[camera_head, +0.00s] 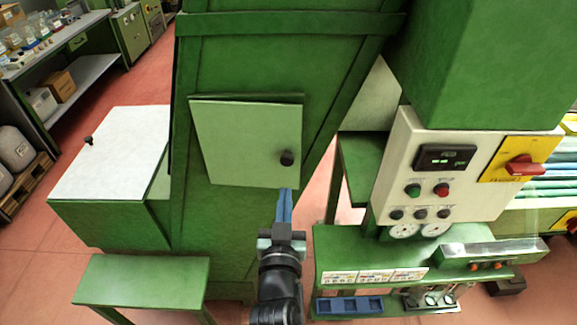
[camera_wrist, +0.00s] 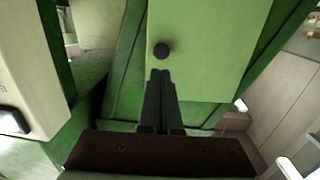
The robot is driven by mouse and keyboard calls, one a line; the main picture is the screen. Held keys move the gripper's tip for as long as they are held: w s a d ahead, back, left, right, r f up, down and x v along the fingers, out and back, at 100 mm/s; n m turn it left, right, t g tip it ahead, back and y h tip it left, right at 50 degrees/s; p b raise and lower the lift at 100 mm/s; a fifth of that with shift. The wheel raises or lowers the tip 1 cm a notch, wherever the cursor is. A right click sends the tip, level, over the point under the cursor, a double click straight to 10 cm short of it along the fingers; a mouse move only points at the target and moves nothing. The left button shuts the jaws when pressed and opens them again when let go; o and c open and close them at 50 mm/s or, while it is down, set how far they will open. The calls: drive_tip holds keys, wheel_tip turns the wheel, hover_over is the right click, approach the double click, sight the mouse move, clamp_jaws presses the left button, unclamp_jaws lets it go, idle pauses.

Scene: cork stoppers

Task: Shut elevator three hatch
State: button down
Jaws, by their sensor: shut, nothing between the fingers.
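The pale green hatch (camera_head: 240,140) is on the front of the tall green elevator housing (camera_head: 270,60). Its black round knob (camera_head: 287,158) is near the lower right corner. A dark strip shows along the hatch's top edge and the panel sits skewed to the frame, so it looks slightly ajar. My gripper (camera_head: 286,192) is just below the knob, at the hatch's lower edge, with its fingers together and empty. In the wrist view the hatch (camera_wrist: 215,45) fills the upper middle, and the fingertips (camera_wrist: 160,75) are close under the knob (camera_wrist: 161,50). I cannot tell whether they touch the hatch.
A control box (camera_head: 440,165) with buttons and a red switch stands to the right, above a green shelf (camera_head: 340,250) with small trays. A white-topped green box (camera_head: 115,150) and a low green bench (camera_head: 145,280) are at left. Red floor is open farther left.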

sight(292, 159)
drive_tip(key=w, duration=0.8)
drive_tip(key=shift+d+f, duration=0.2)
drive_tip(key=shift+d, duration=0.05)
drive_tip(key=shift+w, duration=0.15)
drive_tip(key=shift+w+d, duration=0.2)
drive_tip(key=shift+w, duration=0.35)
drive_tip(key=shift+w+d, duration=0.2)
drive_tip(key=shift+w, duration=0.3)
drive_tip(key=shift+w+d, duration=0.1)
drive_tip(key=shift+w, duration=0.05)
drive_tip(key=shift+r, duration=0.25)
